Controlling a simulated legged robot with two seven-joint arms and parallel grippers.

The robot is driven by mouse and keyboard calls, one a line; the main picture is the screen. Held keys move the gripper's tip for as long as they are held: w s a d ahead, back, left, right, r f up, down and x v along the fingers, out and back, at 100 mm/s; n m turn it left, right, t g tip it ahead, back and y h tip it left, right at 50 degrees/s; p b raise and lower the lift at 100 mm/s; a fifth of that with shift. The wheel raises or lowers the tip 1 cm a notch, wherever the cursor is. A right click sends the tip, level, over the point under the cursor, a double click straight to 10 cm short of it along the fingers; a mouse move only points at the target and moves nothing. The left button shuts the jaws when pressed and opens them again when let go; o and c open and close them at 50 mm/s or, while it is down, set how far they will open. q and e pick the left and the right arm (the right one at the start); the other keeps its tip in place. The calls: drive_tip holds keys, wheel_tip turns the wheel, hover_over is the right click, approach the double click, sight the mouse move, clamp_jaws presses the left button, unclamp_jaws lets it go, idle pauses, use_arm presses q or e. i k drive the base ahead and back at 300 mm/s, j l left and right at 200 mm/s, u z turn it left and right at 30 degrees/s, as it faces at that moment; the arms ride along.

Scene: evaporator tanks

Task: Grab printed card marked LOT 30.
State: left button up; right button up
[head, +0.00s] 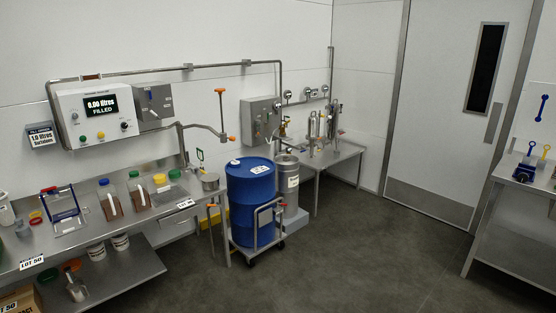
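A white printed card (32,262) with black LOT lettering is at the front edge of the left steel bench. Its number looks like 50, but the first digit is too small to be sure of. A second LOT card (9,306) is low in the bottom left corner, by a cardboard box, and its number is equally hard to read. A small white label (185,204) is on the bench front further right; its text is unreadable. I cannot make out a card that clearly reads LOT 30. Neither of my grippers is in view.
The left bench (150,210) carries bottles, brown holders and a blue-framed stand (62,210). Its lower shelf (125,272) holds white tubs and a scoop. A blue drum (250,195) on a trolley stands at the bench's right end. The floor (370,260) to the right is clear.

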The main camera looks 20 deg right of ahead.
sight(189, 202)
drive_tip(key=i+z, duration=0.1)
drive_tip(key=i, duration=0.35)
drive_tip(key=i+j+z, duration=0.15)
drive_tip(key=i, duration=0.3)
drive_tip(key=i+j+z, duration=0.1)
drive_tip(key=i, duration=0.35)
drive_tip(key=i+j+z, duration=0.15)
drive_tip(key=i, duration=0.25)
drive_tip(key=i+j+z, duration=0.1)
drive_tip(key=i+j, duration=0.25)
drive_tip(key=i+u, duration=0.15)
drive_tip(key=u, duration=1.5)
